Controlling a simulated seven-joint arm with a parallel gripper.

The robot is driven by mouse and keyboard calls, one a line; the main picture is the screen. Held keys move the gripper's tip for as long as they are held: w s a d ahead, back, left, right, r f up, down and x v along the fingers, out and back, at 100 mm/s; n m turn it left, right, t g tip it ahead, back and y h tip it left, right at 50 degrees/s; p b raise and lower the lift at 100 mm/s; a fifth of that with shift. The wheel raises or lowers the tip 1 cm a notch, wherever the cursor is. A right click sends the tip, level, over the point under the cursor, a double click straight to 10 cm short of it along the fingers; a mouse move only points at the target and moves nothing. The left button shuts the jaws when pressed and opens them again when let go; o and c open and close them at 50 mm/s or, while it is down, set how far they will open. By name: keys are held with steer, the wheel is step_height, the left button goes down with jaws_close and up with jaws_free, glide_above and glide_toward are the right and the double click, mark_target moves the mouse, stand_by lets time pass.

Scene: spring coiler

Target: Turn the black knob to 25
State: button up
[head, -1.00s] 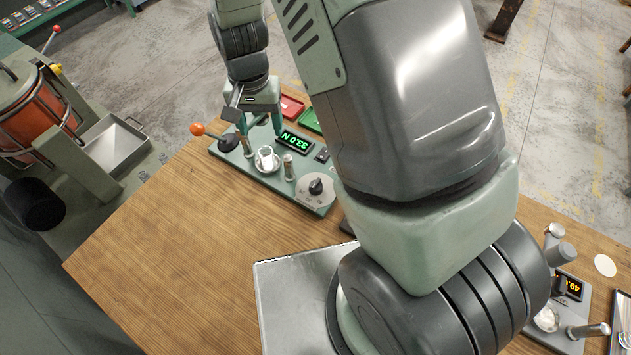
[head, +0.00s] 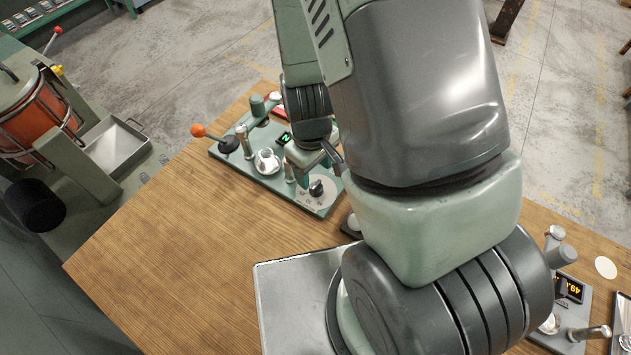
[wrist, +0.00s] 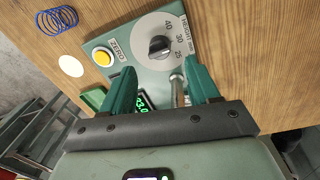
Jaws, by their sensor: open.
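The black knob (head: 317,187) sits on a pale round dial at the near right end of the green machine panel (head: 325,208). In the wrist view the knob (wrist: 159,47) is in the centre of the dial (wrist: 146,25), marked HEIGHT mm with 40, 30 and 25. Which number the knob points to is hard to tell. My gripper (wrist: 160,68) is open and empty, its two green fingers spread to either side below the knob in the picture. In the head view my gripper is just behind the knob, partly hidden by my arm.
A metal post (wrist: 177,88) stands between the fingers in the wrist view, near a green-lit display (wrist: 142,103). An orange-tipped lever (head: 198,131) is at the panel's far left. The table in front is clear.

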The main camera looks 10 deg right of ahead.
mark_target(314, 185)
steer(key=shift+w+d+f, duration=0.1)
steer(key=shift+d+f, duration=0.05)
steer(key=shift+f, duration=3.05)
steer(key=c, duration=1)
steer(key=shift+m, duration=0.4)
steer(key=m, duration=0.3)
steer(key=shift+m+g, duration=0.3)
steer(key=shift+m, duration=2.2)
steer(key=shift+a, duration=0.2)
